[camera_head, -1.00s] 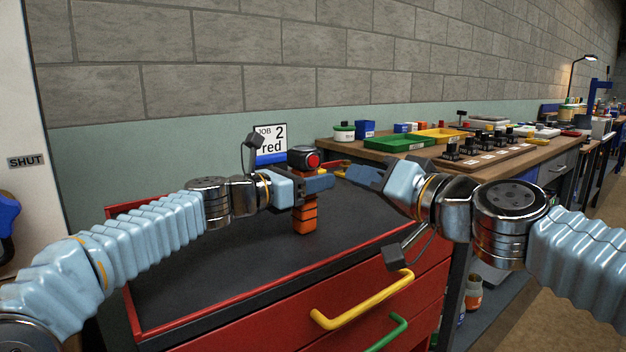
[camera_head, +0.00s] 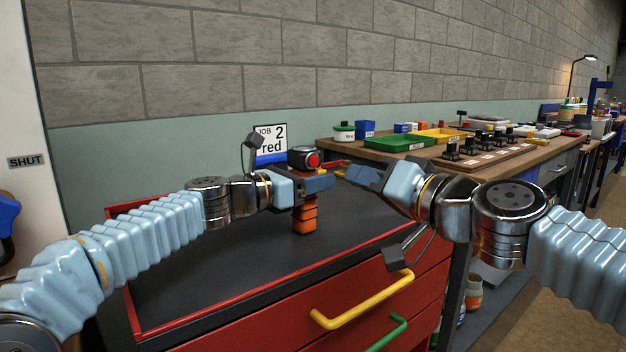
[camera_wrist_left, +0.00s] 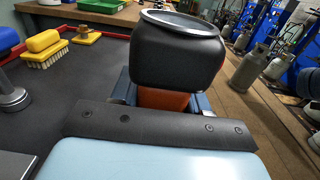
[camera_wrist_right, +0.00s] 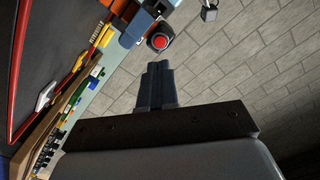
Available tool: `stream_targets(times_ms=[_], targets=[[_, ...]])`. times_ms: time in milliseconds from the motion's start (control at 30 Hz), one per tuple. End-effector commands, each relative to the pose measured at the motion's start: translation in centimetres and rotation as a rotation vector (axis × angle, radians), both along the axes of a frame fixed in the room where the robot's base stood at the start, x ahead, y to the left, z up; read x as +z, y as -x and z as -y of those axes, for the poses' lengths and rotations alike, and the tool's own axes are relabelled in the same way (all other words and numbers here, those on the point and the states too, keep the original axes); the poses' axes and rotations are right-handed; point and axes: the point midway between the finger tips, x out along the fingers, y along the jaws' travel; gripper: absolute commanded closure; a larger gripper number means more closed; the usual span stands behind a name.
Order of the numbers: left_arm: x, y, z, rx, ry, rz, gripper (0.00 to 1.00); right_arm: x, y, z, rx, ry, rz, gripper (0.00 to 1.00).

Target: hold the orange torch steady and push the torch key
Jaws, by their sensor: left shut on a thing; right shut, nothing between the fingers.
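The orange torch (camera_head: 304,216) is upright over the black cabinet top, with a dark head above an orange body. I cannot tell whether its base touches the top. The round red torch key (camera_head: 313,160) is on the side of the head facing right; it also shows in the right wrist view (camera_wrist_right: 160,41). My left gripper (camera_head: 312,184) is shut on the torch's body just below the head. The left wrist view shows the black head (camera_wrist_left: 178,52) close up. My right gripper (camera_head: 347,172) is shut and empty, its fingertips (camera_wrist_right: 157,66) pointing at the key, a small gap apart.
The red cabinet's black top (camera_head: 220,275) has a raised red rim and is clear in front. A sign reading "JOB 2 red" (camera_head: 270,145) stands behind the torch. A yellow-handled brush (camera_wrist_left: 44,48) lies on the top. A workbench with trays (camera_head: 400,143) is at the right.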

Motion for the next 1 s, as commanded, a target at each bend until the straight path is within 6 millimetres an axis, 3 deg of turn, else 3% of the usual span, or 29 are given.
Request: stream_targets(times_ms=[167,400,600,700,867,1000], targets=[[0.0,0.0,0.0,0.001,-0.001,-0.001,1.00,-1.4,0.7,-1.6,0.062,0.165,0.048,1.00],[0.0,0.0,0.0,0.001,-0.001,-0.001,1.00,-7.1,2.4,-4.1,0.225,0.739,0.187,1.00],[0.0,0.0,0.0,0.001,-0.001,-0.001,1.00,-11.5,2.4,-2.4,0.298,1.290,0.285,1.00],[0.0,0.0,0.0,0.001,0.000,0.000,1.00,-12.5,1.7,-0.8,0.301,1.574,0.333,1.00],[0.0,0.0,0.0,0.001,0.000,0.000,1.00,-11.6,0.5,1.7,0.255,2.051,0.438,1.00],[0.0,0.0,0.0,0.000,0.000,0.000,1.00,-8.5,-0.1,2.4,0.164,2.469,0.555,1.00]])
